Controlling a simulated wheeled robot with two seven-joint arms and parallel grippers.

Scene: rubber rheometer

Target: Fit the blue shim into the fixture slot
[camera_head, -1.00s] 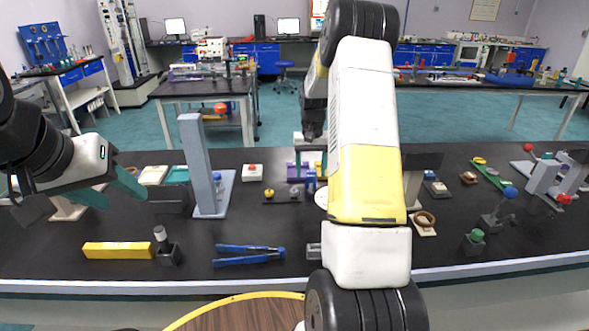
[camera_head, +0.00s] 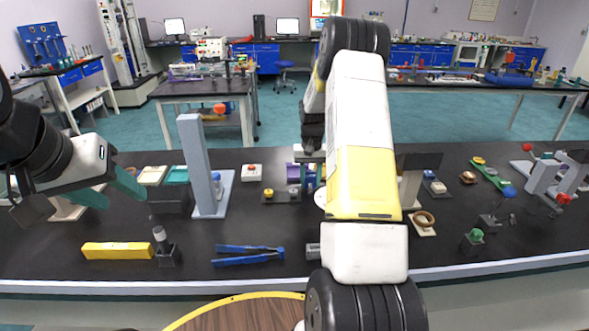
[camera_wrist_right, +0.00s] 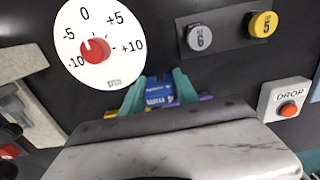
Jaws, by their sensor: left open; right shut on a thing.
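My right gripper (camera_head: 310,172) is at the back middle of the bench, partly behind my right arm in the head view. It is shut on the blue shim (camera_wrist_right: 160,91), which shows between its teal fingertips in the right wrist view. A purple block, probably the fixture (camera_head: 293,173), is right by the gripper; a purple edge (camera_wrist_right: 205,97) shows beside the fingers in the wrist view. The slot is hidden, and I cannot tell whether the shim touches the fixture. My left gripper (camera_head: 112,190) is open and empty above the left of the bench.
A white dial (camera_wrist_right: 100,43) with a red knob lies near the right gripper. A small holder with numbered grey and yellow knobs (camera_head: 281,195) and a DROP button box (camera_head: 252,171) stand left of it.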

